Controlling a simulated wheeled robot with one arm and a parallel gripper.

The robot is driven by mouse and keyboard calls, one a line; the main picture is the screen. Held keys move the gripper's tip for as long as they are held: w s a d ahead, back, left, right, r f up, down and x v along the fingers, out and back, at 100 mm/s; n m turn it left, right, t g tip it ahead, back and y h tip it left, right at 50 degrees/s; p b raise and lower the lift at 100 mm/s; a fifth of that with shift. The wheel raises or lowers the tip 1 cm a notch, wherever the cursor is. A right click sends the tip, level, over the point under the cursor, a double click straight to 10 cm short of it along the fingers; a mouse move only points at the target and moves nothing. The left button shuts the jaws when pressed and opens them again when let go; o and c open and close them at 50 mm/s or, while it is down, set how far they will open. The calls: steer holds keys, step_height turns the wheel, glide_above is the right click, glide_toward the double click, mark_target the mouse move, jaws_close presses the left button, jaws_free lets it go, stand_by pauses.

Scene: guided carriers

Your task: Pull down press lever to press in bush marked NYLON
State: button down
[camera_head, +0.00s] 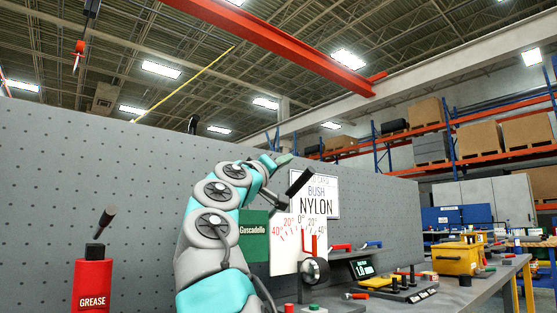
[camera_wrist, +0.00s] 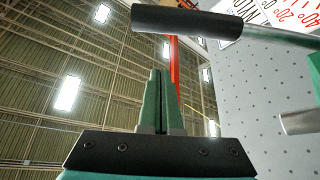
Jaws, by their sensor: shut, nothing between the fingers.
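The press lever's black cylindrical grip (camera_head: 299,181) sticks up in front of a white card (camera_head: 332,204) reading BUSH NYLON. In the wrist view the black grip (camera_wrist: 185,20) lies crosswise beyond my fingertips, with a metal rod (camera_wrist: 270,36) running right from it. My gripper (camera_head: 284,158) is raised at the end of my arm, just above and left of the grip in the head view. In the wrist view my green fingers (camera_wrist: 160,72) are together and hold nothing. I cannot tell whether they touch the grip. The bush itself is not clearly seen; my arm hides part of the press.
A white angle scale (camera_head: 287,247) with red marks stands beside a green Guscadello plate (camera_head: 254,237). A red GREASE container (camera_head: 93,285) is at left. A display (camera_head: 364,268), a black tool rack (camera_head: 404,290) and a yellow box (camera_head: 455,258) stand on the bench at right.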

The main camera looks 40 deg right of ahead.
steer(key=shift+s+d+f+b, duration=0.25)
steer(key=shift+s+f+b, duration=0.05)
steer(key=shift+f, duration=0.2)
steer(key=shift+s+d+f+b, duration=0.25)
steer(key=shift+s+f+b, duration=0.1)
steer(key=shift+f, duration=0.2)
steer(key=shift+s+d+f+b, duration=0.25)
steer(key=shift+f+b, duration=0.05)
steer(key=shift+f, duration=0.2)
steer(key=shift+f, duration=0.1)
